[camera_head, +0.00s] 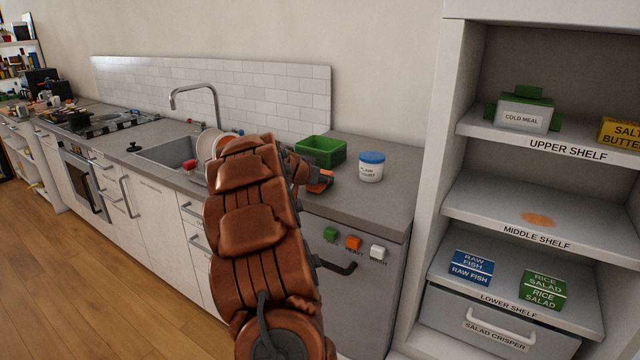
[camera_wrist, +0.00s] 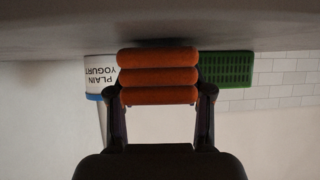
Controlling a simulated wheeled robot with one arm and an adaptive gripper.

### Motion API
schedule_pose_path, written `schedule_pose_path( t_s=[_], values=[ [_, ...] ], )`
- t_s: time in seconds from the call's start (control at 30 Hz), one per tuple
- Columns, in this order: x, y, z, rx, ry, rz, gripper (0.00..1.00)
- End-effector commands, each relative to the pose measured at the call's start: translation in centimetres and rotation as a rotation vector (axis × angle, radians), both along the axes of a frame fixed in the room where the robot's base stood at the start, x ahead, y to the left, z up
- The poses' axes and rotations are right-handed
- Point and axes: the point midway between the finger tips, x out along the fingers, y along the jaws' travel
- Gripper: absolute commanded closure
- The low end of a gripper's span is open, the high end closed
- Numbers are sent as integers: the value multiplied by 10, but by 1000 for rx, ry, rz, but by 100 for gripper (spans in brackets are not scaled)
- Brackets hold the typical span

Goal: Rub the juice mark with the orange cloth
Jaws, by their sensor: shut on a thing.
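The juice mark (camera_head: 538,219) is an orange smear on the middle shelf (camera_head: 485,212), at the right of the head view. My gripper (camera_head: 318,182) is over the grey counter, left of the shelves and well apart from the mark. It is shut on the orange cloth (camera_head: 320,181). In the wrist view the orange cloth (camera_wrist: 158,77) shows as a folded or rolled bundle between the fingers of my gripper (camera_wrist: 160,98). My arm hides part of the counter in the head view.
A plain yogurt tub (camera_head: 371,167) and a green basket (camera_head: 320,151) stand on the counter near the gripper. The shelf unit's side wall (camera_head: 440,180) stands between counter and shelves. A cold meal box (camera_head: 525,110) is on the upper shelf; raw fish (camera_head: 471,268) and rice salad (camera_head: 543,290) are below.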

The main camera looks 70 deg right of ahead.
Motion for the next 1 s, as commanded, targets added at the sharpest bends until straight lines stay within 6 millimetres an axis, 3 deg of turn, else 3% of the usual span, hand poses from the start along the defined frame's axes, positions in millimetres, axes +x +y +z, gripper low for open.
schedule_pose_path(
  t_s=[1.0],
  values=[
    [1,0,51,-2,-1,2,91]
  ],
)
